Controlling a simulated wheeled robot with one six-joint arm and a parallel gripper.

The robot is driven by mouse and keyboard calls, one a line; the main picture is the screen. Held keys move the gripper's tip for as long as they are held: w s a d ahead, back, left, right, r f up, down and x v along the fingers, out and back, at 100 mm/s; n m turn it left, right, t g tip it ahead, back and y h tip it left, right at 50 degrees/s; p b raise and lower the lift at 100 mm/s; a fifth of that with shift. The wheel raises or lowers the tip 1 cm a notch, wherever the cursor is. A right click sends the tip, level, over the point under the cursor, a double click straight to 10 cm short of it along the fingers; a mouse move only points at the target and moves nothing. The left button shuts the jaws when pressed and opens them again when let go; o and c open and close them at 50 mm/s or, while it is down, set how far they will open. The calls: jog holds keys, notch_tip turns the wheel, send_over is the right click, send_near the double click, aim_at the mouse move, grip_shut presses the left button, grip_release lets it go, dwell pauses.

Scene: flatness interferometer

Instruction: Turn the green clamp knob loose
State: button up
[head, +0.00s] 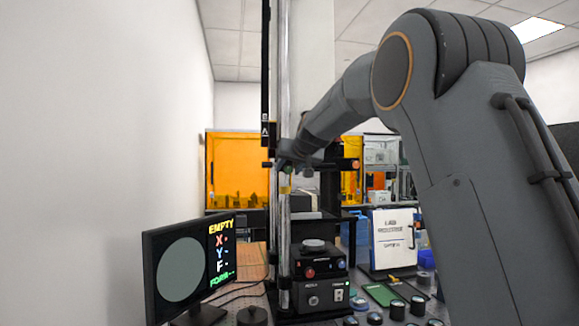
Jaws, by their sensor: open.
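My arm reaches from the right to the tall metal column (284,240) of the interferometer. My gripper (288,168) is at the column, small and dark, at the height of the black bracket. It is open, but its fingers are hard to make out. I cannot clearly pick out the green clamp knob; it may be hidden behind my gripper. A small yellow-green piece (285,186) shows just below my gripper, and I cannot tell whether it is the knob. A small round reddish knob (356,165) sits on the bracket to the right.
A black instrument base (318,294) with buttons stands at the column's foot. A monitor (184,268) reading "EMPTY" is at the left. Orange panels (238,170) stand behind.

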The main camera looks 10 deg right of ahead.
jog(key=c, duration=1)
jog(key=shift+c, duration=0.2)
